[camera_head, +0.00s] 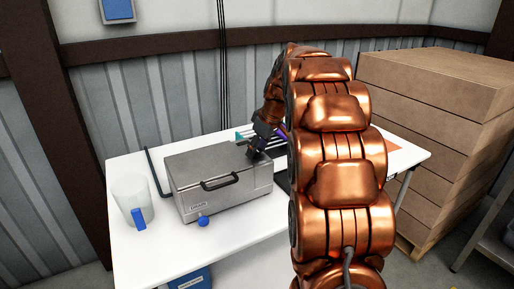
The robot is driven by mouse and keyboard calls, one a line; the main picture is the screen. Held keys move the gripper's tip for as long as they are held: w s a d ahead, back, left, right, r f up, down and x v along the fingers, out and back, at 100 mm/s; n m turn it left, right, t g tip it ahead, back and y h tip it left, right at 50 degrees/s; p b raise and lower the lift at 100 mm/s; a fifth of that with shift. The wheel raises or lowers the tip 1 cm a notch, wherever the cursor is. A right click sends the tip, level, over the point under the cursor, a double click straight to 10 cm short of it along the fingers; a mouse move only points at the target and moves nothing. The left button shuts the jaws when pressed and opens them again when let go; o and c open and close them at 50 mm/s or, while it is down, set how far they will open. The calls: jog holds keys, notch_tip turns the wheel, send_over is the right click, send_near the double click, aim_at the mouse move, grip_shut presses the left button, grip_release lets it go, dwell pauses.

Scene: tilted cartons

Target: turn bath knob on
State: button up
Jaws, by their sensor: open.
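The bath (222,185) is a grey metal box with a closed lid and a dark handle. It stands on the white table (250,233). The blue round knob (203,221) is on the lower front of the bath. My gripper (254,156) is open, at the back right corner of the bath's lid, well away from the knob. I cannot tell whether it touches the lid. My copper arm hides part of the table to the right.
A clear beaker with a blue handle (138,220) stands left of the bath. A black bent rod (155,172) rises behind it. Stacked brown cartons (425,120) stand at the right. A blue bin (190,279) is under the table. The table in front of the knob is clear.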

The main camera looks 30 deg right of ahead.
jog(key=shift+c, duration=0.3)
jog(key=c, duration=0.8)
